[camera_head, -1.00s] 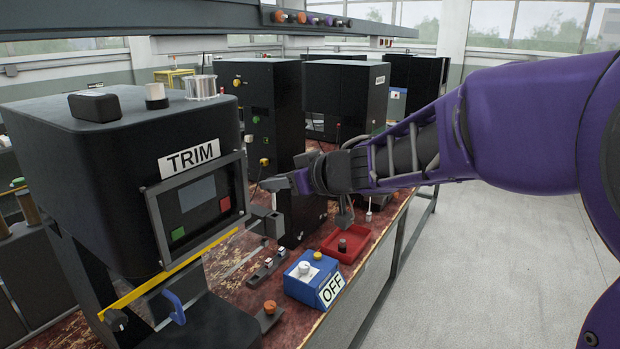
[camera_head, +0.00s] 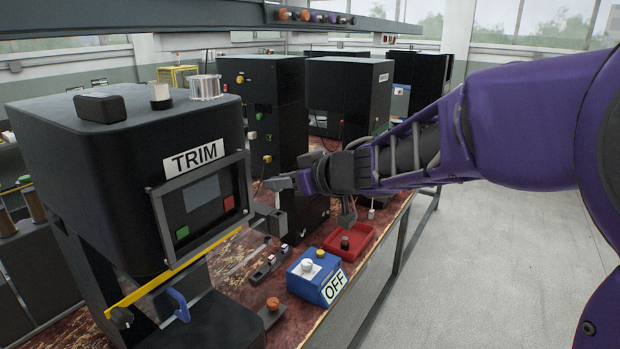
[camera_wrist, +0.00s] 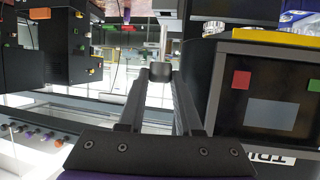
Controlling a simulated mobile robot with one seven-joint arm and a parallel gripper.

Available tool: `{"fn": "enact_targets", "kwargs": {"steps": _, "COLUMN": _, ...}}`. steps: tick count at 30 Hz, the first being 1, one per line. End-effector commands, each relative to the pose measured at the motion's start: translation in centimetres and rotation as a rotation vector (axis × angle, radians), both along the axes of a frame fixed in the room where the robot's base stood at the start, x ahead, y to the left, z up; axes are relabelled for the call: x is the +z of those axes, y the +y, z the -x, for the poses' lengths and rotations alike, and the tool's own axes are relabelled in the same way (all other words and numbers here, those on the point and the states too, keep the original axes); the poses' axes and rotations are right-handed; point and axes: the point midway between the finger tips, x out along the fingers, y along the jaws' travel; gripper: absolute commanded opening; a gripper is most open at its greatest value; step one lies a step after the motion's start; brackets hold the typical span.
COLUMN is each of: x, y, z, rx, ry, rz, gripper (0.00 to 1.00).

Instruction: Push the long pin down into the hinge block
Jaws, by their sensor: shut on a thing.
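My gripper (camera_head: 274,183) reaches in from the right and points left, just above a grey bracket-like block (camera_head: 279,222) that I take for the hinge block. In the wrist view my gripper (camera_wrist: 160,74) has its two dark fingers shut on a small dark grey piece (camera_wrist: 160,72) at the tips. This looks like the end of the long pin.
The TRIM machine (camera_head: 130,180) stands close on the left, with its screen panel (camera_head: 200,205) facing the gripper. A blue OFF box (camera_head: 316,274) and a red tray (camera_head: 358,242) stand on the worn bench below. Black cabinets (camera_head: 265,110) stand behind. The floor at right is clear.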

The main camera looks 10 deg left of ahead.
Motion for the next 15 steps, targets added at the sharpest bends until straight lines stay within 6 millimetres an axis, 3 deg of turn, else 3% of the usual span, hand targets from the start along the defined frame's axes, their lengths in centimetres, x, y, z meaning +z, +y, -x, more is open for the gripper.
{"fn": "enact_targets", "kwargs": {"steps": 15, "x": -0.92, "y": 0.00, "z": 0.01, "rx": 0.000, "ry": 0.001, "rz": -0.001, "gripper": 0.00}}
